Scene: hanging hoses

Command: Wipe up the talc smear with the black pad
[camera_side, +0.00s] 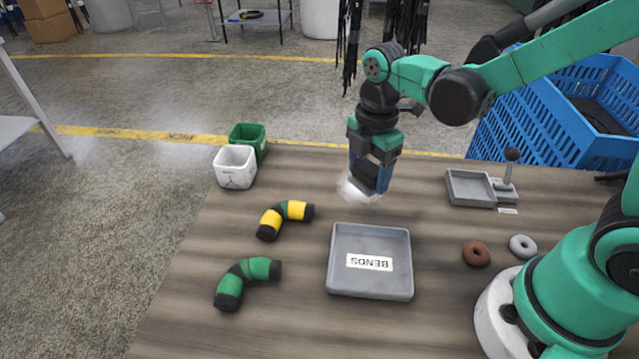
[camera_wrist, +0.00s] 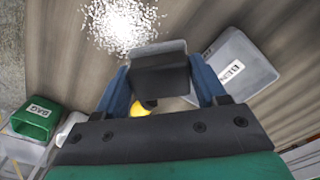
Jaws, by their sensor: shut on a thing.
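My gripper (camera_side: 370,178) is low over the table's far part, its blue fingers shut on the black pad. In the wrist view the pad (camera_wrist: 162,78) sits between the fingers, with a grey face at its far edge. The talc smear (camera_wrist: 122,24) is a white, speckled patch on the wood just beyond the pad. In the side view the smear (camera_side: 352,191) shows as a pale patch around the gripper's tip, partly hidden by it. I cannot tell whether the pad touches the table.
The grey BENDS tray (camera_side: 341,283) is in front of the gripper. A yellow-black bend (camera_side: 285,217) and a green-black bend (camera_side: 247,281) lie left. White (camera_side: 235,167) and green (camera_side: 247,137) bins stand back left. A small grey tray (camera_side: 470,187) and two rings are right.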

